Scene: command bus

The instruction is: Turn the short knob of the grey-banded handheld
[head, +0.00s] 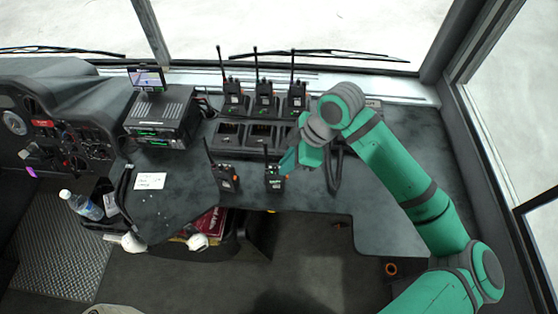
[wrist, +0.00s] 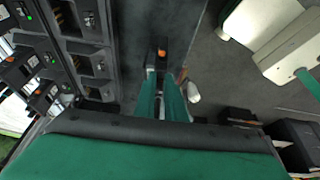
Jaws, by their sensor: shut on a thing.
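Two black handhelds with antennas stand on the dark desk in the head view: a left one (head: 227,178) with an orange spot and a right one (head: 274,181). My gripper (head: 287,163) reaches down to the top of the right handheld. In the wrist view my gripper (wrist: 160,74) has its green fingers close together at the top of a dark handheld (wrist: 162,45) with an orange spot. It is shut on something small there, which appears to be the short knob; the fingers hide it.
Several handhelds (head: 265,97) stand in a charger rack (head: 230,142) behind, with empty slots in front. A radio unit (head: 160,116) with a small screen (head: 146,78) stands left. A white card (head: 150,181) lies on the desk. A bottle (head: 82,205) sits at the far left.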

